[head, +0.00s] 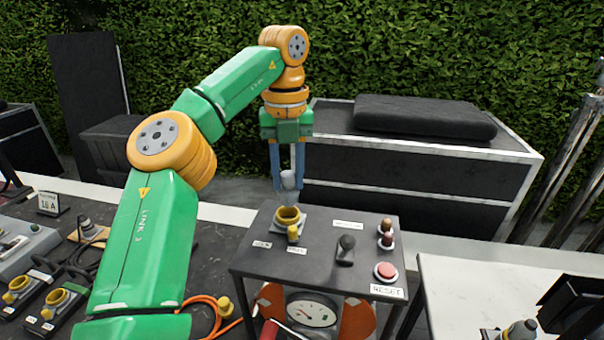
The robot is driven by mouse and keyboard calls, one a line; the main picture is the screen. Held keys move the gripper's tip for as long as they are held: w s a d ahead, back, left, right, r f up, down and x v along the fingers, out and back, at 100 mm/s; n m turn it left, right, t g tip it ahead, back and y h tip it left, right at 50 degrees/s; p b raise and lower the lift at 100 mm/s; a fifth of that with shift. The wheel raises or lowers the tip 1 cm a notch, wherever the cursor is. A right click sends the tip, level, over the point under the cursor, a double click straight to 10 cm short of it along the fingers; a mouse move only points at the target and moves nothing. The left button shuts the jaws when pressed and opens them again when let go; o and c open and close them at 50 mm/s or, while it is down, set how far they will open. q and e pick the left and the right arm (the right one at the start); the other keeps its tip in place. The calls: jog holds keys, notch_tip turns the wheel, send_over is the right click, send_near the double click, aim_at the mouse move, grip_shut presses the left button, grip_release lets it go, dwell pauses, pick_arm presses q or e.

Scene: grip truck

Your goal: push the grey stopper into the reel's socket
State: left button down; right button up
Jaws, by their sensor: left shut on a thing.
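My left gripper (288,186) points straight down above the black stand, its blue fingers shut on a small light-grey rounded piece, the grey stopper (289,179). The stopper is above a yellow ring-shaped socket (288,217) on the stand's top. A gap shows between them, though depth is hard to judge. The socket has a yellow tab at its front. I cannot tell for sure that it is the reel's socket. The fingers hide part of the stopper. My right gripper is not in view.
The black stand (322,262) also carries a black lever (346,246), red buttons (386,270) and labels. A gauge (312,311) sits below it. Yellow-ringed sockets (56,301) and an orange cable (207,304) lie on the left bench. A white table (470,290) stands right.

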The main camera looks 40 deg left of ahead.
aim_at(288, 196)
pick_arm(q)
jog(key=shift+w+a+f, duration=0.15)
jog(key=shift+a, duration=0.25)
jog(key=shift+d, duration=0.1)
jog(key=shift+d+f+b, duration=0.25)
jog(key=shift+f+b, duration=0.1)
jog(key=shift+b, duration=0.05)
jog(key=shift+a, duration=0.1)
jog(key=shift+f, duration=0.35)
dwell(0.7)
jog(key=shift+f+b, duration=1.4)
jog(key=shift+f, duration=0.25)
